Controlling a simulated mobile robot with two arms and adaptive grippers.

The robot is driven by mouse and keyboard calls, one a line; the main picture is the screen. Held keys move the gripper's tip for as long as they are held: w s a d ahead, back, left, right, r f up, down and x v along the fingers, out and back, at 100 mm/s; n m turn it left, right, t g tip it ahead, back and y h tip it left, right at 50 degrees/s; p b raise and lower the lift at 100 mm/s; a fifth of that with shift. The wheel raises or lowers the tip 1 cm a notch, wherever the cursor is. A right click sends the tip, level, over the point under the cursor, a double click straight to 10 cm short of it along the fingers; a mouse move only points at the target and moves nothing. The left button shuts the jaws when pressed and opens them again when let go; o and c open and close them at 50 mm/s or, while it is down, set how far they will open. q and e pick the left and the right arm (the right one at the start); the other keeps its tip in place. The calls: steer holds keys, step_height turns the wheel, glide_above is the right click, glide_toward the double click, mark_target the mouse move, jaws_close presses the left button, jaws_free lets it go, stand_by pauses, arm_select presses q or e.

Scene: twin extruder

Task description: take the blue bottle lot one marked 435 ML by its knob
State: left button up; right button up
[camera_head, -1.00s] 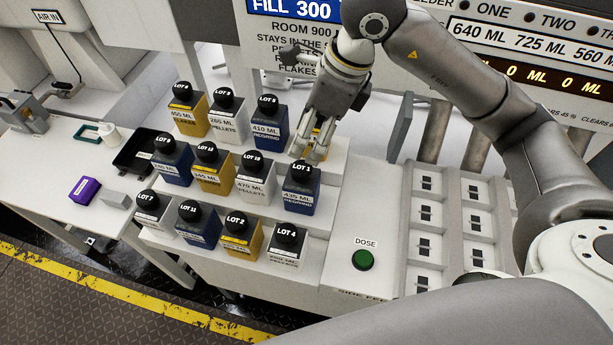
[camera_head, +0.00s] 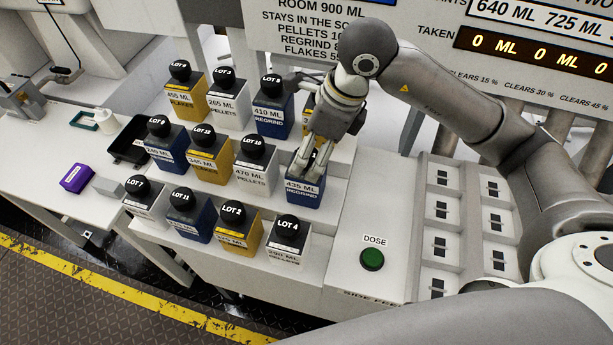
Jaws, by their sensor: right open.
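The blue bottle lot one (camera_head: 304,196), marked 435 ML REGRIND, stands upright at the right end of the middle step of the rack. My right gripper (camera_head: 314,172) is open and points down at the top of this bottle. Its fingers cover the black knob and the lot label, so I cannot tell whether they touch the knob. My left gripper is not in view.
Lot 10 (camera_head: 252,180) stands close on the left, and lot 4 (camera_head: 285,246) is on the step in front. A yellow bottle (camera_head: 308,112) is partly hidden behind my gripper. The green DOSE button (camera_head: 372,259) sits on the clear white panel to the right.

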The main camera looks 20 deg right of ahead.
mark_target(300, 192)
steer(key=shift+w+a+f, duration=0.15)
steer(key=shift+a+f, duration=0.05)
steer(key=shift+f, duration=0.5)
steer(key=shift+w+a+f+p, duration=0.1)
steer(key=shift+f+p, duration=0.2)
steer(key=shift+p, duration=0.05)
steer(key=p+x, duration=0.1)
steer(key=x, duration=0.2)
steer(key=shift+w+a+f+p, duration=0.1)
steer(key=shift+a+f+p, duration=0.1)
steer(key=shift+p, duration=0.1)
steer(key=shift+w+a+f, duration=0.1)
steer(key=shift+f, duration=0.4)
steer(key=c, duration=1.3)
steer(key=shift+c, duration=0.2)
steer(key=shift+r, duration=0.2)
